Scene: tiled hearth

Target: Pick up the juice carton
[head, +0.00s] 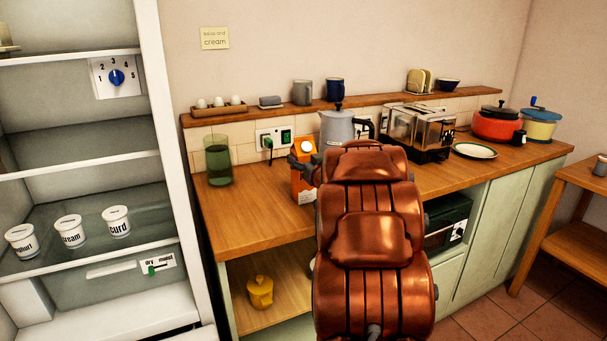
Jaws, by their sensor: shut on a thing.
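An orange juice carton (302,187) with a white cap is upright at the left part of the wooden worktop, in front of the socket. My gripper (312,170) is shut on the carton from its right side. Only a dark bit of the gripper shows, as my copper arm covers the rest. The carton's right side is hidden behind my gripper and arm. I cannot tell whether its base touches the worktop.
A green glass (218,162) stands left of the carton, and a grey kettle (337,128) stands close behind. A toaster (419,133), a white plate (474,151) and pots are to the right. An open fridge (165,130) borders the left. The worktop's front left (245,225) is clear.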

